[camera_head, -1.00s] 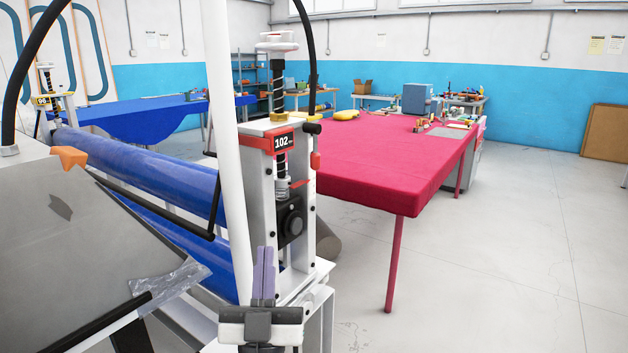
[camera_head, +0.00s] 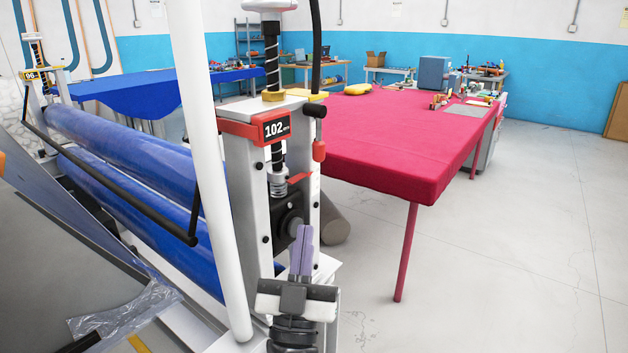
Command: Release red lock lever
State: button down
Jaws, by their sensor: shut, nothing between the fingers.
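A red lever-like handle (camera_head: 319,150) hangs on the right side of the roller machine's grey end post, just below a black knob (camera_head: 313,110). I take it to be the red lock lever, but cannot tell its latch state. I see no contact with the handle.
A white upright pole (camera_head: 203,170) stands close at the left of the post. Blue rollers (camera_head: 130,150) and a black bar (camera_head: 110,180) extend left. A red-covered table (camera_head: 400,150) stands behind at right. The floor (camera_head: 500,260) at right is clear.

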aim_at(318, 149)
jog(key=p+x, duration=0.1)
jog(key=x, duration=0.3)
jog(key=w+f+p+x, duration=0.1)
jog(key=x, duration=0.3)
jog(key=w+f+p+x, duration=0.1)
jog(key=p+x, duration=0.1)
jog(key=x, duration=0.3)
jog(key=shift+d, duration=0.1)
jog(key=shift+f, duration=0.15)
